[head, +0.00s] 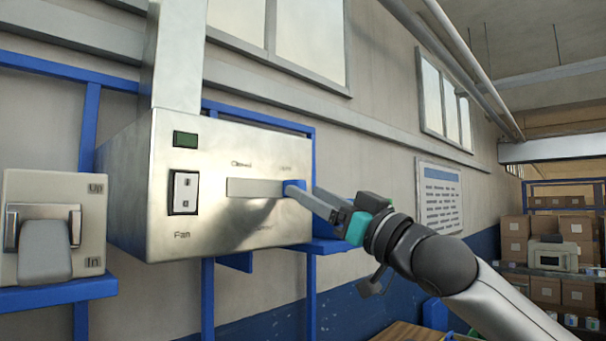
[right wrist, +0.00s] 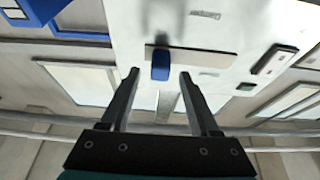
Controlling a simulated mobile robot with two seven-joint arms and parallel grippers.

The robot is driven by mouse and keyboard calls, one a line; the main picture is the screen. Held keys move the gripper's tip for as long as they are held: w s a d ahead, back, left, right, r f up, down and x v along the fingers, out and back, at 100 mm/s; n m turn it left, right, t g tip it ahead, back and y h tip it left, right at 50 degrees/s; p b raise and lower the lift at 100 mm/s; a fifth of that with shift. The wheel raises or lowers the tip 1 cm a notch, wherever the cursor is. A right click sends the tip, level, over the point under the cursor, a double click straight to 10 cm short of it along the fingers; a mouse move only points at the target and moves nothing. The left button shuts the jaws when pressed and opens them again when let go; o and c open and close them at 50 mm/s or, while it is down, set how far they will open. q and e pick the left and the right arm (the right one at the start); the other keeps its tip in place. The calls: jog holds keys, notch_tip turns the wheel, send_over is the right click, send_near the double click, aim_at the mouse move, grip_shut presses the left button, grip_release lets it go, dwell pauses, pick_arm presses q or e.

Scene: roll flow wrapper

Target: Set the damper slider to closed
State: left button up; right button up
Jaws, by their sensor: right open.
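The damper slider's blue knob (head: 293,188) sits at the right end of a pale horizontal slot plate (head: 252,187), under the label that seems to read Open. The label Closed is above the plate's left part. In the right wrist view the knob (right wrist: 160,66) shows between the two fingertips, with a gap on each side. My right gripper (head: 311,197) is open and reaches the knob from the right in the head view. Whether the fingertips are level with the knob or just short of it is hard to tell. My left gripper is not in view.
The steel box (head: 215,225) also carries a rocker switch (head: 184,193) marked Fan and a dark green display (head: 185,139). A grey lever (head: 45,250) on a separate unit stands at the left. Blue frame bars run behind. Shelves with cardboard boxes (head: 563,240) are far right.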

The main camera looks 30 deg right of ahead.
jog(key=shift+p+x, duration=0.5)
jog(key=shift+x, duration=0.8)
grip_shut()
dwell(0.5)
